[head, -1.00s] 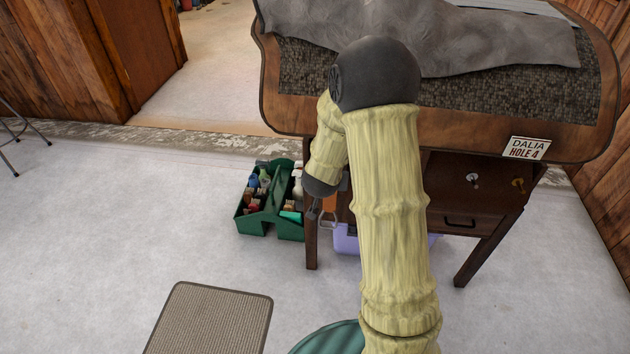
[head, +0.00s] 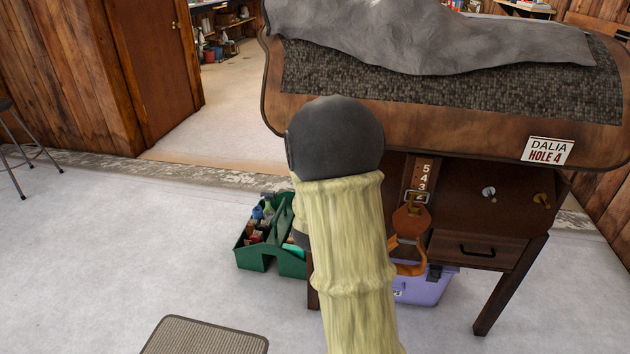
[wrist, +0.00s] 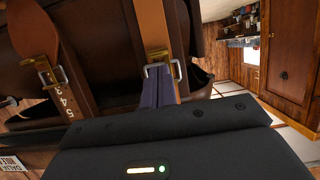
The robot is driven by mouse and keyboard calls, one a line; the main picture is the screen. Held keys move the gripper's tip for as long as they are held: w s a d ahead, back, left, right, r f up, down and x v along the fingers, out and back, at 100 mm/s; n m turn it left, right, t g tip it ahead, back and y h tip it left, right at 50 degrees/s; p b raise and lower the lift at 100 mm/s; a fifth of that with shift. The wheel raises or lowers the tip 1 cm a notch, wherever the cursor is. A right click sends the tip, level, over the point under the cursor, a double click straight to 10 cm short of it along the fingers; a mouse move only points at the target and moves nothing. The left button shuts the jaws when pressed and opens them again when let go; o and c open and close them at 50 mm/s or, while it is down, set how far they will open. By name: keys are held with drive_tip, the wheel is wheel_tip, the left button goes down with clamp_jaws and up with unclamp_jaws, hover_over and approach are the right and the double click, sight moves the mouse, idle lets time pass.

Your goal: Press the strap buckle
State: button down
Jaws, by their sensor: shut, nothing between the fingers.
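A strap buckle (head: 416,197) with a metal frame sits on a brown strap numbered 5, 4, 3, hanging from the saddle stand; it also shows at the left of the wrist view (wrist: 45,74). A second, orange strap (wrist: 152,25) crosses the top middle of the wrist view, with a brass-coloured fitting and a grey metal frame (wrist: 147,72). My gripper (wrist: 159,76) is shut and empty. Its purplish-grey fingers point towards that frame; whether they touch it I cannot tell. In the head view my arm hides the gripper.
The wooden stand carries a grey cover (head: 430,35), a name sign (head: 547,150), knobs and a drawer (head: 478,249). Below are a green tote (head: 272,262) and a purple box (head: 425,288). A mat (head: 205,338) lies in front.

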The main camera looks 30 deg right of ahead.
drive_tip(key=shift+d+r+p, duration=0.1)
drive_tip(key=shift+r+p, duration=0.6)
drive_tip(key=shift+r, duration=0.3)
drive_tip(key=shift+s+f, duration=0.1)
drive_tip(key=s+a+f+b, duration=0.2)
drive_tip(key=s+a+b, duration=0.7)
drive_tip(key=s+b, duration=0.1)
drive_tip(key=shift+s+f+b, duration=0.2)
drive_tip(key=shift+f+b, duration=0.1)
idle(0.6)
